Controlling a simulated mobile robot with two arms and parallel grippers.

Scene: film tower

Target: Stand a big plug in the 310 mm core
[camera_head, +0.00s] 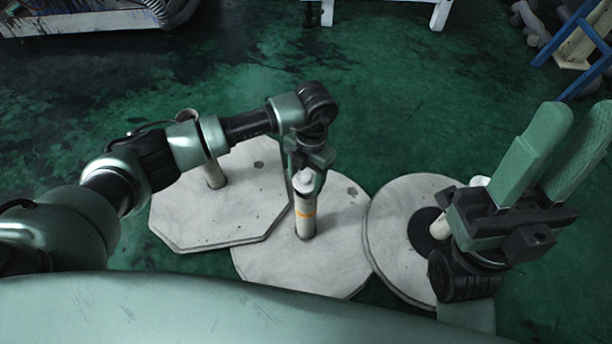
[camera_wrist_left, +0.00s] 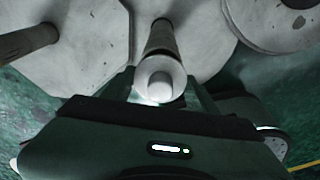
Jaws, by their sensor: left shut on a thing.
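My left gripper (camera_head: 306,168) points down over the middle round board and is shut on a pale plug (camera_head: 305,184). The plug is in line with the top of an upright core (camera_head: 305,222) with an orange label. In the left wrist view the plug's round end (camera_wrist_left: 159,84) shows between the fingers, with the core (camera_wrist_left: 161,38) beyond it. I cannot tell how far the plug sits in the core. My right gripper (camera_head: 580,112) is open and empty, its fingers pointing up at the right.
The middle board (camera_head: 265,262) lies between an octagonal board (camera_head: 180,220) with a thinner core (camera_head: 213,175) and a right round board (camera_head: 395,215) with a dark hub. My right gripper partly hides the right board. White-legged and blue-framed furniture (camera_head: 590,35) stands at the back. Green floor lies between.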

